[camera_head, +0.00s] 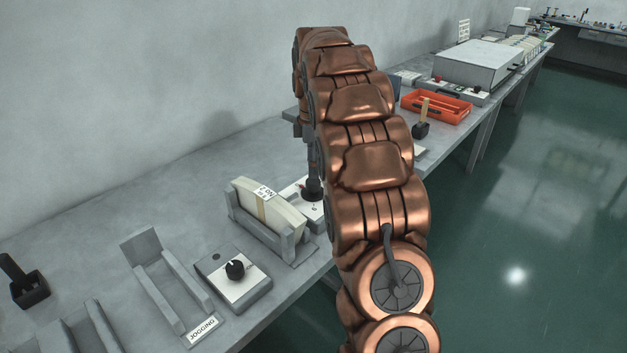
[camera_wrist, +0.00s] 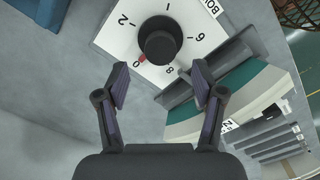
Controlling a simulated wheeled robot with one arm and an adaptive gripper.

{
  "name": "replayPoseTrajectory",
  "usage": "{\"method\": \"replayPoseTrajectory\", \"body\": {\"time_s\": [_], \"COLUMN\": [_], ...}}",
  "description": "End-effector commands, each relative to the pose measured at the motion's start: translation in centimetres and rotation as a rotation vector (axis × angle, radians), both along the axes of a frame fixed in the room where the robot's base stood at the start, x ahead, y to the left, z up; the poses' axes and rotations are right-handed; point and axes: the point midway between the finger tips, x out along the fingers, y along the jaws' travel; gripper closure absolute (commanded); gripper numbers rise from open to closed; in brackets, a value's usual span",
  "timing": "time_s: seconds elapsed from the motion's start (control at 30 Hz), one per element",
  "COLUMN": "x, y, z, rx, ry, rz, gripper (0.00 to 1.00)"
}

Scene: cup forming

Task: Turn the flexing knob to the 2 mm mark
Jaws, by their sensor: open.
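A black round knob (camera_wrist: 160,40) sits on a white dial plate (camera_wrist: 112,38) in the wrist view. The marks 0, 2, 6 and 8 can be read, and another is partly cut off. The knob's red pointer is at the 0 mark. My gripper (camera_wrist: 160,83) is open and empty, its two fingers spread on the near side of the knob, apart from it. In the head view, the white plate (camera_head: 303,198) lies beside the rack, and my arm hides much of my gripper. No flexing label can be read.
A rack (camera_head: 292,245) with a pale stack (camera_head: 268,208) stands close beside the dial. Another knob (camera_head: 235,270) and an empty JOGGING rack (camera_head: 165,285) are nearer. An orange tray (camera_head: 437,106) and a grey box (camera_head: 480,62) stand farther along the bench.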

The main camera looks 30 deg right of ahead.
Motion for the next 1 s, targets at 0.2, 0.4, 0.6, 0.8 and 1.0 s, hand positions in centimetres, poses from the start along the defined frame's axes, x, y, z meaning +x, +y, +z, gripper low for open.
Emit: {"method": "replayPoseTrajectory", "body": {"time_s": [0.2,0.4,0.6,0.8,1.0], "x": [-0.1,-0.1,0.0,0.0,0.0], "y": [0.0,0.1,0.0,0.0,0.0], "z": [-2.9,-5.0,-5.7,-5.7,-5.7], "rx": [0.001,0.003,0.001,0.001,0.0], "ry": [0.003,0.004,-0.001,-0.001,0.0], "rz": [-0.002,-0.002,-0.002,-0.002,-0.002], "gripper": [0.32,0.32,0.32,0.32,0.51]}}
